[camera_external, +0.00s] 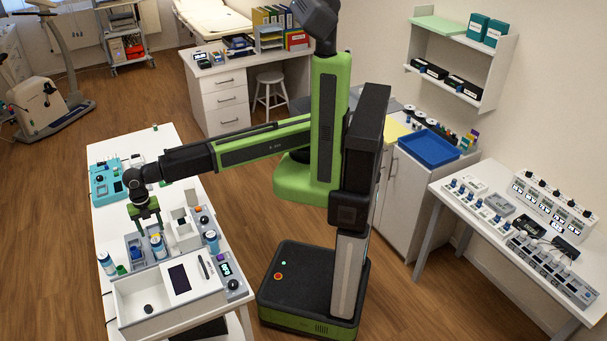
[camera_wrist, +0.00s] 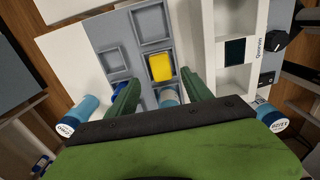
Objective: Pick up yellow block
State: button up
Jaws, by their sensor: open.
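The yellow block (camera_wrist: 160,67) sits in a square compartment of a grey tray (camera_wrist: 124,38) in the wrist view. My gripper (camera_wrist: 160,79) is open, with one green finger on each side of the block's near end and nothing held. A blue-and-white cylinder (camera_wrist: 168,97) shows between the fingers, nearer to the palm. In the external view my gripper (camera_external: 145,213) points down above the trays on the white table (camera_external: 134,152). The block is too small there to tell apart for certain.
A blue knob or part (camera_wrist: 119,88) lies by the left finger. Blue-and-white bottles stand at left (camera_wrist: 80,113) and right (camera_wrist: 272,117). A white divided box (camera_wrist: 235,80) is right of the tray. A large white bin (camera_external: 150,303) occupies the table's near end.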

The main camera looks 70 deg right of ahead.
notch_tip(320, 180, down, 5)
jog(key=b, duration=0.4)
jog(key=shift+d+f+b, duration=0.1)
jog(key=shift+d+b, duration=0.05)
jog(key=shift+b, duration=0.15)
jog(key=shift+r, duration=0.2)
grip_shut()
